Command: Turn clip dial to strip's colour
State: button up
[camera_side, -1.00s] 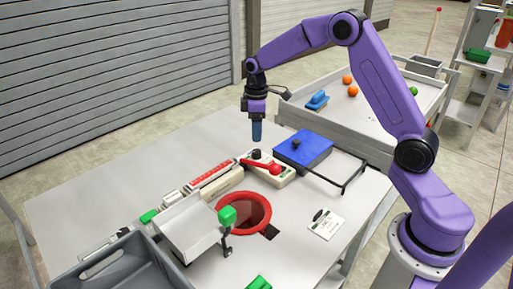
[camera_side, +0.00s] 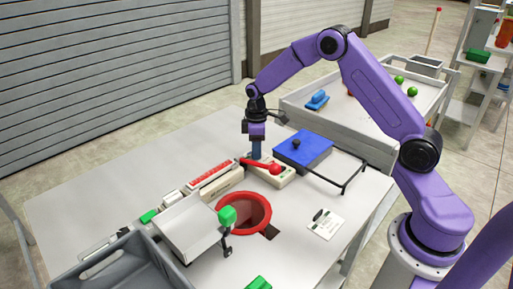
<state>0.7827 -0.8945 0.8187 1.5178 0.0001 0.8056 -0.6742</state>
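The clip device (camera_side: 283,179) is a cream box with a red lever (camera_side: 262,166) on top, standing on the grey table. Its black dial sits at the far left end of the box and is now hidden by my gripper. My gripper (camera_side: 257,156) points straight down with its blue fingers at the dial's place. I cannot tell whether the fingers touch or grip the dial, or how the dial is turned. A red strip (camera_side: 211,174) lies in a pale holder left of the device.
A blue box (camera_side: 303,150) with a black knob and a black bent rod stand close right of the device. A red-rimmed round opening (camera_side: 266,211), a tilted metal tray (camera_side: 190,228), a grey bin (camera_side: 130,265) and a white card (camera_side: 325,224) lie nearer. The table's far left is clear.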

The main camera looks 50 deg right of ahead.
jog(key=shift+c, duration=0.6)
jog(key=shift+m, duration=0.3)
jog(key=m, duration=1.1)
jog(key=shift+m, duration=0.4)
jog(key=m, duration=1.1)
jog(key=shift+m, duration=0.3)
